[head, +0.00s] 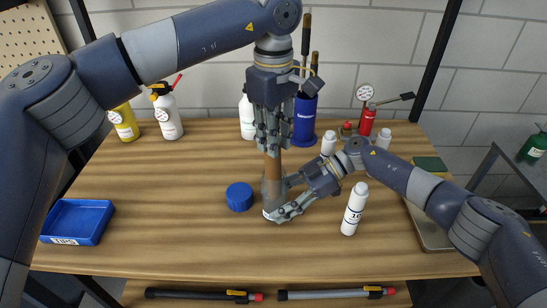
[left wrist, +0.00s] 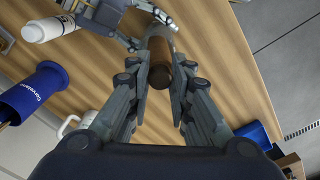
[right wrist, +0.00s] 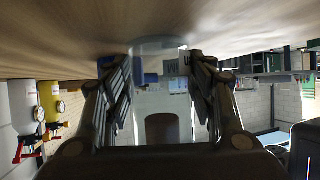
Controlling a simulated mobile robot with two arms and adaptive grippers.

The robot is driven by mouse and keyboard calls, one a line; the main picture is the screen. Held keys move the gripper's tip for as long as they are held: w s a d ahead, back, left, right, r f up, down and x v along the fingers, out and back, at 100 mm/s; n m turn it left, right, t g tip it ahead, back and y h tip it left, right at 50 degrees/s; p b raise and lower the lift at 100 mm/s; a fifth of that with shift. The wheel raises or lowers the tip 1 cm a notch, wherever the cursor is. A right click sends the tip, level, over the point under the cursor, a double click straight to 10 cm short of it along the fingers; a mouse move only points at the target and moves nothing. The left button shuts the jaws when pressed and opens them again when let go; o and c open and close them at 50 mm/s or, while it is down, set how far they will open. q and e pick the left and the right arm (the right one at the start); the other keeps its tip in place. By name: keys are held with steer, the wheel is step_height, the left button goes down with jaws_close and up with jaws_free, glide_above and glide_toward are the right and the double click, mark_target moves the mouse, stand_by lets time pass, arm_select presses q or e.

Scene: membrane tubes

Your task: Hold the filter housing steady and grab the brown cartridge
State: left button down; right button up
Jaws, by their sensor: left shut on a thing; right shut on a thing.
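The brown cartridge (head: 272,168) stands upright, its lower end at or inside the clear grey filter housing (head: 268,190) on the table; how deep it sits is hard to tell. My left gripper (head: 271,150) points down from above, shut on the cartridge's upper end. The cartridge's round brown end (left wrist: 160,76) shows between the fingers in the left wrist view. My right gripper (head: 280,198) reaches in low from the right, shut on the housing, with one finger on each side.
A blue cap (head: 239,197) lies left of the housing. A white bottle (head: 354,210) stands close to the right of my right gripper. A blue tray (head: 77,222) is at the left edge. Behind are a blue tool holder (head: 305,122) and several bottles. The front middle table is clear.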

arm_select(q)
step_height(320, 180, up, 11)
steer(key=shift+r, duration=0.15)
arm_select(e)
steer(key=o, duration=0.9)
